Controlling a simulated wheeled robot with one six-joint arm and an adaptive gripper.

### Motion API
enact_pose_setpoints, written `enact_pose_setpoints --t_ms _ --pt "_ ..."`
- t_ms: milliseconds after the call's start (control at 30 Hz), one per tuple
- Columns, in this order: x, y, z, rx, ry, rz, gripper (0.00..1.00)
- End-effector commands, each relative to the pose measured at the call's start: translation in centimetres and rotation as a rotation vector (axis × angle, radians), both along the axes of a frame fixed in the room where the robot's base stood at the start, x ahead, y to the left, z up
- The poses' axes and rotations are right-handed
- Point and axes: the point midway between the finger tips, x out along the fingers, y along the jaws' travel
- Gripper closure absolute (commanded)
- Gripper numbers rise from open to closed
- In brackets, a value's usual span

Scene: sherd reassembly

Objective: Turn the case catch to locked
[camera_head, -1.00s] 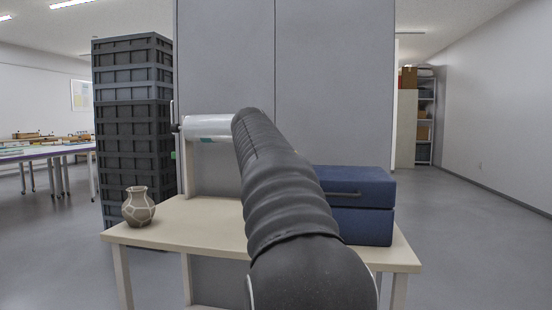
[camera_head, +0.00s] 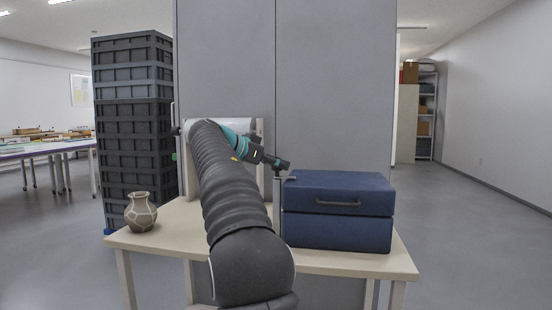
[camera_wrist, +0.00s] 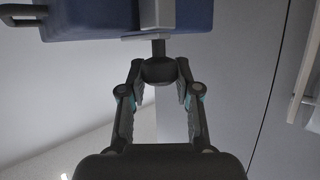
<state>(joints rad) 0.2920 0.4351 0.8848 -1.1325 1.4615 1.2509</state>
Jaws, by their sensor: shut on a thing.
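A blue case (camera_head: 337,222) with a dark front handle stands on the right of the pale table. At its left side is a narrow grey fitting (camera_wrist: 157,16), seen against the case in the wrist view. A dark round knob (camera_wrist: 159,72) on a short stem sticks out from this fitting; it looks like the catch. My gripper (camera_head: 279,163) is at the case's upper left corner. In the wrist view its two fingers (camera_wrist: 158,66) meet the knob from both sides and are shut on it. The catch's lock marking, if any, is not visible.
A patterned vase (camera_head: 141,213) stands at the table's left end. A tall stack of dark crates (camera_head: 134,120) is behind it, and a grey cabinet (camera_head: 335,80) rises behind the case.

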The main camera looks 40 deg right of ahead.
Motion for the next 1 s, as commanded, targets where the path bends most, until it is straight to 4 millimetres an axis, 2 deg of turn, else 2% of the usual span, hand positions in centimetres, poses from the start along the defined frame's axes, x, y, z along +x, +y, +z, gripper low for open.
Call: enact_pose_setpoints --t_ms 567,600,667,700,1000 --pt "-0.14 -0.14 -0.28 0.004 0.005 -0.038 1.0" --pt "-0.14 -0.14 -0.27 0.004 0.005 -0.038 0.6" --pt "-0.12 -0.11 -0.26 0.003 0.004 -0.036 0.45" --pt "-0.08 -0.07 -0.23 0.003 0.004 -0.035 0.42" --pt "0.1 0.26 -0.06 0.002 0.001 -0.03 0.42"
